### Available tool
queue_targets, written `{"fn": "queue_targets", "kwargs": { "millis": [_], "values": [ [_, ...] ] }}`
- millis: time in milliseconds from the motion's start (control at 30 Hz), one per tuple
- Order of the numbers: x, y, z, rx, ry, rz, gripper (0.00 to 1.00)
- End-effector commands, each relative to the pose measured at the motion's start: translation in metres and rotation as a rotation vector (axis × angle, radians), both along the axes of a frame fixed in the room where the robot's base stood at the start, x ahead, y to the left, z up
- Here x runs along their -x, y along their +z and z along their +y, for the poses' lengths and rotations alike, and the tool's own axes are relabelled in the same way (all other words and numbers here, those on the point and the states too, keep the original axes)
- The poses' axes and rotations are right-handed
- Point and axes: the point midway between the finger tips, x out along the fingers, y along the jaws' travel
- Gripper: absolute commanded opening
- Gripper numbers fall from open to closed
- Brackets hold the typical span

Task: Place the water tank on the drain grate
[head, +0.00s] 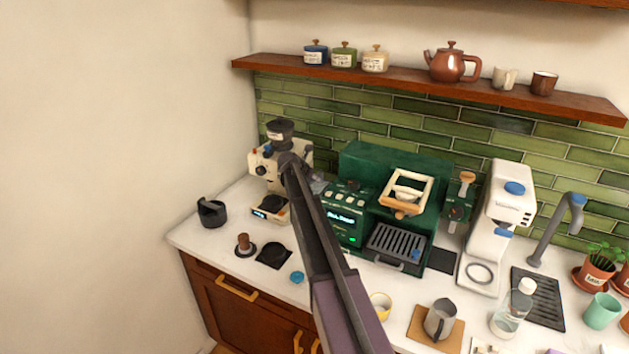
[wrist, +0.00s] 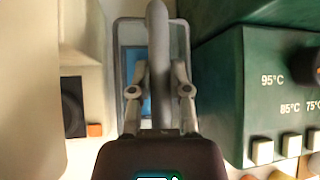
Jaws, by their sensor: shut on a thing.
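In the wrist view my gripper (wrist: 160,82) is closed around the upright grey handle of the water tank (wrist: 179,42). The tank is a pale grey, rounded-edge container with a blue patch at its left side. It sits between a cream machine and the green espresso machine; I cannot tell whether its base is supported. In the head view my gripper (head: 289,161) is at the gap between these machines, and my arm hides most of the tank. The dark slatted drain grate (head: 549,301) lies on the counter at right, under the grey tap.
The green espresso machine (head: 358,163) stands right of my gripper, the cream grinder (head: 268,165) left. A white machine (head: 497,213), a clear bottle (head: 508,318) at the grate's left edge, a mint cup (head: 602,311) and a steel jug (head: 440,319) crowd the right. A shelf (head: 400,82) runs above.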

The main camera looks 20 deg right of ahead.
Motion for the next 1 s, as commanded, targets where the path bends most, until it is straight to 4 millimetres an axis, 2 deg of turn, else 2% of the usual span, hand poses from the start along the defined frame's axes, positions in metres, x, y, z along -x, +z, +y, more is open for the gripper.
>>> {"fn": "queue_targets", "kwargs": {
  "millis": [167, 200, 267, 300, 833, 1000],
  "values": [
    [0.000, -0.003, 0.000, 0.002, 0.001, -0.001, 0.00],
    [0.000, -0.003, 0.000, 0.000, 0.000, 0.000, 0.36],
    [0.000, -0.003, 0.000, 0.000, 0.000, 0.000, 0.54],
    [0.000, -0.003, 0.000, 0.000, 0.000, 0.000, 0.58],
    [0.000, -0.005, 0.000, 0.000, 0.000, 0.000, 0.58],
    [0.004, 0.006, 0.007, 0.000, 0.000, 0.000, 0.58]
  ]
}}
